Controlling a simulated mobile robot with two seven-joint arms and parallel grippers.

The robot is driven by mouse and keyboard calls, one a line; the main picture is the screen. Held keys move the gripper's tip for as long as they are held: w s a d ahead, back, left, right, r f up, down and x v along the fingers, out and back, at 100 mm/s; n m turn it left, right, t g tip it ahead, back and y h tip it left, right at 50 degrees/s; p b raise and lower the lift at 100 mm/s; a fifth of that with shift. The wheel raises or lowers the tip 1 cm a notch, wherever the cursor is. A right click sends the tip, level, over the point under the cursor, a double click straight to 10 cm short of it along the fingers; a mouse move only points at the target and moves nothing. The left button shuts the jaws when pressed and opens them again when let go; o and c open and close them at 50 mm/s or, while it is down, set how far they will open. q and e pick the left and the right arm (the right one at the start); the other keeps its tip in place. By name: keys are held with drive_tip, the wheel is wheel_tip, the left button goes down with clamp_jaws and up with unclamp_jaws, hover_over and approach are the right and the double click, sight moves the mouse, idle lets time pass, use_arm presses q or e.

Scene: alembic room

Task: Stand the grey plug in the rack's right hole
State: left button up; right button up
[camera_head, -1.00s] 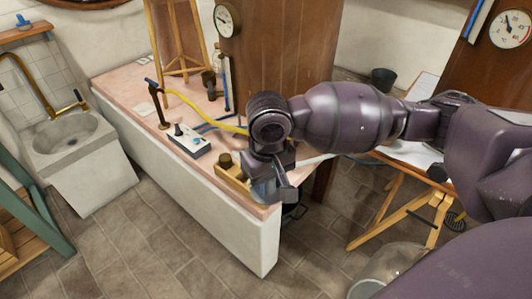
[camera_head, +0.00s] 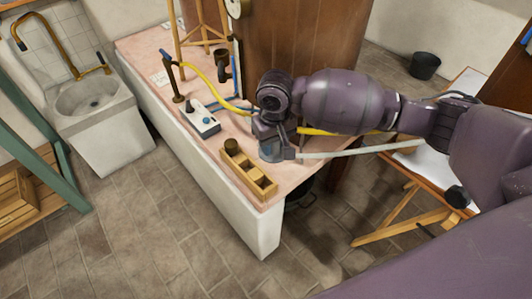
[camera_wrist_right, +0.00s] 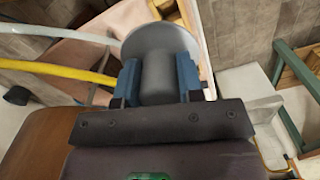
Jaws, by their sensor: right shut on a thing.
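The wooden rack (camera_head: 262,187) lies along the front edge of the pink-topped bench, with a dark brown round piece (camera_head: 231,146) at its left end. Its right part looks empty. In the head view the plug is hard to tell from the gripper. My left gripper is not in view.
On the bench (camera_head: 150,42), left of the rack, stand a white switch box (camera_head: 201,120) and a brass burner stand (camera_head: 172,82) with a yellow hose (camera_head: 205,80). A wooden panel (camera_head: 300,55) rises behind my gripper. Bench top between box and panel is partly clear.

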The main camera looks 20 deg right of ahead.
sight(263, 156)
drive_tip(key=shift+n, duration=0.9)
drive_tip(key=w+f, duration=0.1)
drive_tip(key=f, duration=0.1)
drive_tip(key=w+a+f+p, duration=0.1)
drive_tip(key=f, duration=0.1)
drive_tip(key=w+f+p, duration=0.1)
drive_tip(key=f, duration=0.2)
drive_tip(key=shift+a+f, duration=0.1)
drive_tip(key=shift+a, duration=0.3)
use_arm(q)
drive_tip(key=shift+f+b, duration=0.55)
drive_tip(key=shift+b, duration=1.15)
use_arm(e)
wheel_tip(263, 156, down, 6)
drive_tip(key=shift+w, duration=0.15)
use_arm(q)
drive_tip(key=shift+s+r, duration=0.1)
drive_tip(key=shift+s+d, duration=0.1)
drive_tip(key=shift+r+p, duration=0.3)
